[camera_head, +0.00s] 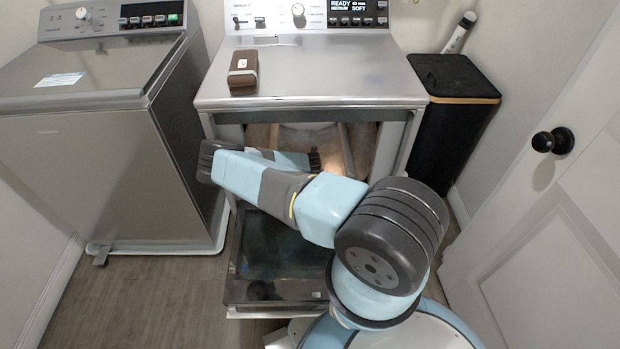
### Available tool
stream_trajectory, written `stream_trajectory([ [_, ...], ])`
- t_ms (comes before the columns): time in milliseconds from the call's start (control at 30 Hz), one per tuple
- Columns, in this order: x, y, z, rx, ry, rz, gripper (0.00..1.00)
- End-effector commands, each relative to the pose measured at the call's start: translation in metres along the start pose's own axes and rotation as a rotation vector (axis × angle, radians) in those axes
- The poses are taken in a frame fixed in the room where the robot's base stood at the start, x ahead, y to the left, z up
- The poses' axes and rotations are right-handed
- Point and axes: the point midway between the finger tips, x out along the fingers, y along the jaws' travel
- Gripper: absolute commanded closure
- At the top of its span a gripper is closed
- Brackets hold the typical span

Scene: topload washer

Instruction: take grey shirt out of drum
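The machine in the middle (310,75) stands with its front opening uncovered. Its drum (362,145) shows only in part, pale and lit inside, behind my arm. My blue and dark grey arm crosses in front of the opening and covers its lower left part. I see no grey shirt; whatever lies deeper in the drum is hidden.
The door (270,293) is folded down low in front of the opening. A closed topload washer (85,140) stands left. A black hamper (450,115) and a white door (560,230) are right. Floor shows at lower left.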

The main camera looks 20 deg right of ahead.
Motion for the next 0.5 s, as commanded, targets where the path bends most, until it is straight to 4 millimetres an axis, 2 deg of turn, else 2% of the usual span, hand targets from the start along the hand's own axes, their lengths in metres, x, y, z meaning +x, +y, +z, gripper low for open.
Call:
stream_trajectory([
  [100,0.0083,-0.0008,-0.0002,0.000,0.000,0.000,0.11],
  [367,0.0094,-0.0014,0.0002,0.002,0.000,-0.001,0.12],
  [500,0.0093,-0.0016,0.0002,0.002,0.000,-0.001,0.26],
])
